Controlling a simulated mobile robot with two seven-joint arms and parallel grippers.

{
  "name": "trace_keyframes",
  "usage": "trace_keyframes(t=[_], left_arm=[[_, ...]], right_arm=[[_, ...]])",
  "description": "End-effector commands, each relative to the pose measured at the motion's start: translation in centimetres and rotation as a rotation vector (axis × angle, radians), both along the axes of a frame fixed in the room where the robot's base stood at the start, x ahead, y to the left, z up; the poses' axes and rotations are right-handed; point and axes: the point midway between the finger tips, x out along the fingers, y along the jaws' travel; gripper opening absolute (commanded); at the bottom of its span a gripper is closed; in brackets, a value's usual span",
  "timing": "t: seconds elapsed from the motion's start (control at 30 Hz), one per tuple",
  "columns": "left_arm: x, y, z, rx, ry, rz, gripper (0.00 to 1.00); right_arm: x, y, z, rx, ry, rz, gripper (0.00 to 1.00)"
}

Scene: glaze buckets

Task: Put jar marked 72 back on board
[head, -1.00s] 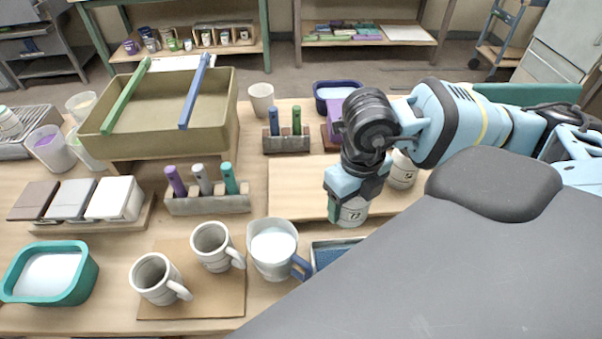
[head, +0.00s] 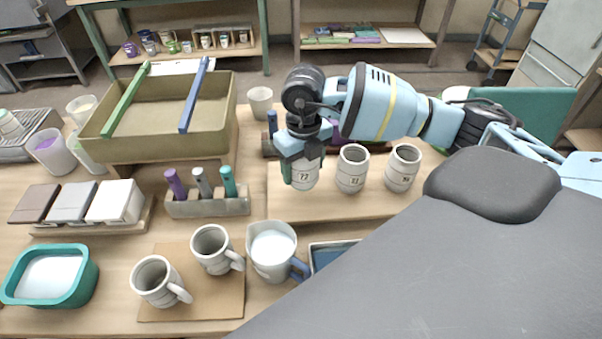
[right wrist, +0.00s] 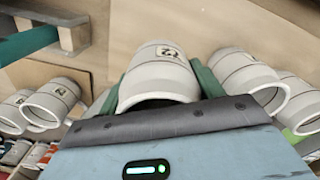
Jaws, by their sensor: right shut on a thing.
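The jar marked 72 (head: 304,175) is white-grey and upright, between the fingers of my right gripper (head: 302,165). It hangs over or stands on the left part of the wooden board (head: 340,205); I cannot tell whether its base touches. In the right wrist view the jar (right wrist: 158,75) sits between the green fingers, its label facing away from the palm. Two similar jars stand on the board to its right, a middle jar (head: 352,170) and a right jar (head: 402,168). My left gripper is not in view.
A grey tool block (head: 208,205) is left of the board. A white pitcher (head: 271,250) and two mugs stand in front, near a blue tray (head: 333,252). A small pot (head: 260,101) stands behind. The board's front strip is bare.

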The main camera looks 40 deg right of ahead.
Motion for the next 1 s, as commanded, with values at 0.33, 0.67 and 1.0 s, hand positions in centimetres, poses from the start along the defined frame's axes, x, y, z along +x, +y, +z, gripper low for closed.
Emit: trace_keyframes(t=[0.33, 0.67, 1.0], left_arm=[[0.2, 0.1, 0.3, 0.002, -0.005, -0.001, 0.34], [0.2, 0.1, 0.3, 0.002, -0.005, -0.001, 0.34], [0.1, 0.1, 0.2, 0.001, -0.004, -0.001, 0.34]], right_arm=[[0.8, 0.0, -3.0, -0.001, -0.001, 0.0, 0.34], [0.8, 0.1, -3.5, 0.0, -0.004, 0.001, 0.34], [0.8, 0.1, -3.9, 0.0, -0.002, 0.001, 0.88]])
